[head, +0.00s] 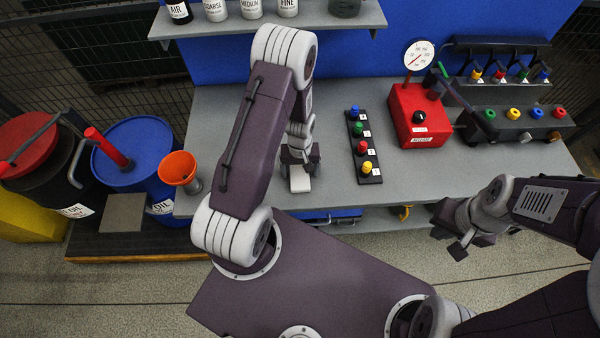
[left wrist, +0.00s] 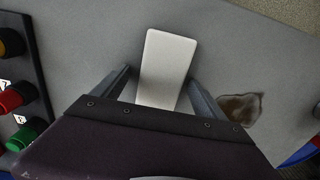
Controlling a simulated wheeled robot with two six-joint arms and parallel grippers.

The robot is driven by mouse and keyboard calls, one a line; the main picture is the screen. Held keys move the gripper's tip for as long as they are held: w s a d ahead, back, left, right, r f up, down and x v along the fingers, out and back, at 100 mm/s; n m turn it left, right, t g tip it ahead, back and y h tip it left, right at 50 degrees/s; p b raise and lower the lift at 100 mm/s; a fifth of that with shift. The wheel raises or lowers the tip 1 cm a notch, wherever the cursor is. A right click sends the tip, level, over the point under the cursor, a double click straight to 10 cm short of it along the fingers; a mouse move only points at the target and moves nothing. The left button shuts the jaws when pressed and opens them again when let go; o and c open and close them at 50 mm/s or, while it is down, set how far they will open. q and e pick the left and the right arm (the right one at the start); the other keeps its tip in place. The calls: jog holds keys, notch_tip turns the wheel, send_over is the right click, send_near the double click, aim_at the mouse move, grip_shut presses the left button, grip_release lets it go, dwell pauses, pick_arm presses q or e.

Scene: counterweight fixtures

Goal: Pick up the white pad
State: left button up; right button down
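The white pad (head: 299,183) is a small pale rectangular block lying on the grey bench top. In the left wrist view the white pad (left wrist: 165,65) lies lengthwise between the two fingers. My left gripper (head: 300,165) is over the pad, pointing down, with its upper end partly hidden behind the gripper. In the left wrist view my left gripper (left wrist: 158,76) is open, one finger on each side of the pad, with a gap showing at the left finger. My right gripper (head: 446,228) hangs in front of the bench at the right, away from the pad; its finger opening is unclear.
A black strip with colored knobs (head: 364,150) stands right of the pad, with a red gauge box (head: 415,115) beyond. A dark stain (left wrist: 240,108) marks the bench near the right finger. The bench around the pad is clear.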

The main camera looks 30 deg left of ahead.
aim_at(301, 174)
pick_arm(q)
jog(key=shift+s+a, duration=0.1)
jog(key=c, duration=1.4)
jog(key=shift+r, duration=0.15)
jog(key=shift+r, duration=0.3)
jog(key=r, duration=0.2)
jog(key=d+r+b, duration=0.1)
jog(key=shift+s+r, duration=0.15)
jog(key=shift+r, duration=0.25)
jog(key=s+d+r, duration=0.1)
jog(key=d+r, duration=0.1)
jog(key=d, duration=0.1)
jog(key=s+d+r, duration=0.2)
jog(key=d, duration=0.1)
jog(key=s+d+r+b, duration=0.1)
jog(key=s+d+r, duration=0.1)
jog(key=d, duration=0.1)
jog(key=shift+s+d+r, duration=0.15)
jog(key=shift+s+r, duration=0.05)
jog(key=shift+r, duration=0.05)
